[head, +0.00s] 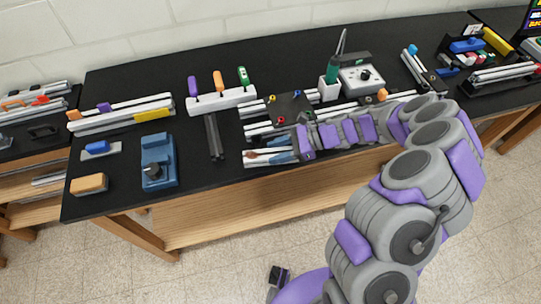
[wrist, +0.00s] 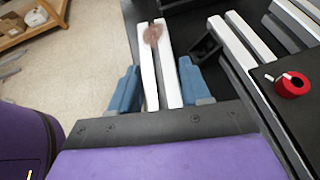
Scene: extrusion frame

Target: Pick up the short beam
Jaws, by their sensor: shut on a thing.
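The short beam (wrist: 148,72) is a light bar with a dark slot along its middle and a brownish mark near its far end. In the wrist view it runs lengthwise between the blue fingers of my gripper (wrist: 157,88), which is shut on it. In the head view my gripper (head: 279,151) is at the table's front edge, left of my arm, and the marked end of the short beam (head: 254,159) sticks out to the left of the fingers. The near end is hidden by the gripper body. I cannot tell whether the beam touches the table.
Longer light beams and a dark plate (head: 290,107) with coloured rings lie just behind my gripper. Dark bars (head: 214,137), a blue tool (head: 157,160) and a rack of coloured-handled tools (head: 221,99) stand to the left. A soldering station (head: 361,78) is behind.

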